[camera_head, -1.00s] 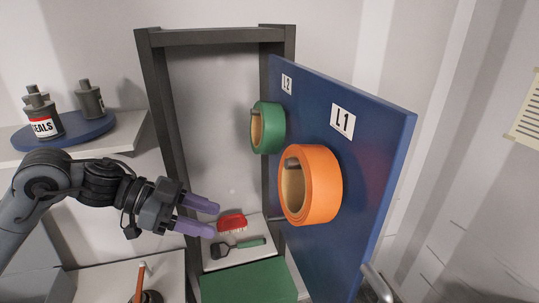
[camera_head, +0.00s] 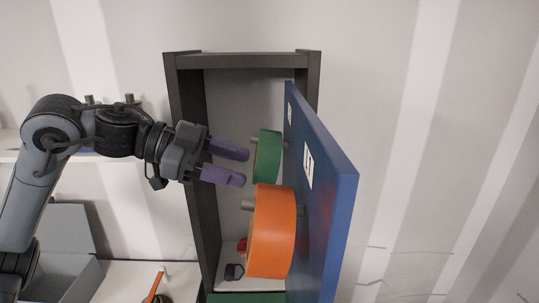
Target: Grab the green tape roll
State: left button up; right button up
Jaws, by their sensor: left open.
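The green tape roll (camera_head: 268,157) hangs on a peg on the inner face of the blue door panel, under the label L2. My left gripper (camera_head: 246,166) is open, just left of the green roll, with its two purple fingers pointing right toward it. The fingers look apart from the roll and nothing is between them. The orange tape roll (camera_head: 272,232) hangs on a peg lower and nearer on the same panel. My right gripper is not in view.
The blue door panel (camera_head: 331,222) stands open at the right of a dark-framed cabinet (camera_head: 186,120). A red brush (camera_head: 241,246) and a dark tool (camera_head: 233,271) lie low inside. A shelf is behind my left arm.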

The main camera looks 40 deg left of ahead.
aim_at(266, 175)
pick_arm(q)
jog(key=x, duration=0.1)
jog(key=p+x, duration=0.1)
jog(key=x, duration=0.1)
jog(key=p+x, duration=0.1)
jog(key=x, duration=0.1)
jog(key=shift+s+d+r, duration=0.1)
jog(key=shift+d, duration=0.4)
jog(key=shift+w+d+f, duration=0.25)
jog(key=shift+w+d, duration=0.05)
grip_shut()
